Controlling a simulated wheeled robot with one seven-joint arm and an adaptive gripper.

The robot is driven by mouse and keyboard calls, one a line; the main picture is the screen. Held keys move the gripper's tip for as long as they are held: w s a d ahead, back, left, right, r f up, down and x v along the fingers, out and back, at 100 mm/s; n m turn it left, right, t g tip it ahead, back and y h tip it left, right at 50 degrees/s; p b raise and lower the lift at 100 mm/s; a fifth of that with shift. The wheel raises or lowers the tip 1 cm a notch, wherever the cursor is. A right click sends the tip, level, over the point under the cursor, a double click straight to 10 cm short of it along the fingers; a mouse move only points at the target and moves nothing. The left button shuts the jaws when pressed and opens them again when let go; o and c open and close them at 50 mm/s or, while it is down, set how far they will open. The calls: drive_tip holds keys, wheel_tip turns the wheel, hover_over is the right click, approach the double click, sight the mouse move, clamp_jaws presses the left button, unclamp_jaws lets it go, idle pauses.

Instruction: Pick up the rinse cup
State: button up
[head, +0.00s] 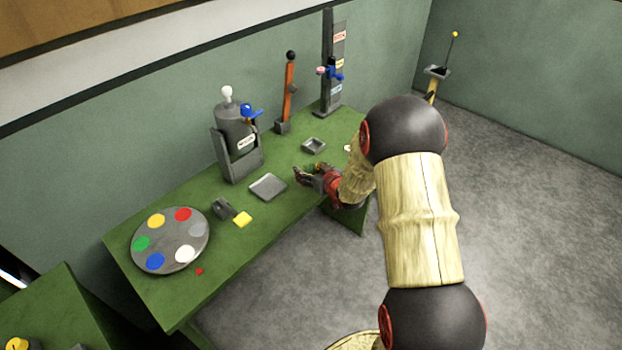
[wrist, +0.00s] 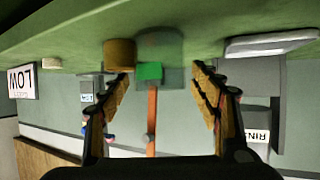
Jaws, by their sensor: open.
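My gripper (head: 311,174) is open at the front edge of the green table; it also shows in the wrist view (wrist: 163,72). Ahead of its fingers in the wrist view, which looks upside down, are a short brown cylinder (wrist: 120,55), a bright green square piece (wrist: 148,72) and a dull grey-green block-like shape (wrist: 172,48). The fingers appear empty. I cannot tell for sure which of these is the rinse cup. In the head view my gripper and arm partly hide the small things there.
A grey dispenser (head: 235,135) with a blue tap stands behind the table's middle, a flat grey tray (head: 268,187) before it. An orange lever (head: 289,90) and a tall grey post (head: 329,60) stand farther back. A paint palette (head: 170,240) lies left. Floor (head: 530,200) right is clear.

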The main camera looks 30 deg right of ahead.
drive_tip(key=shift+c, duration=0.6)
drive_tip(key=c, duration=1)
drive_tip(key=shift+r, duration=0.1)
drive_tip(key=shift+c, duration=0.2)
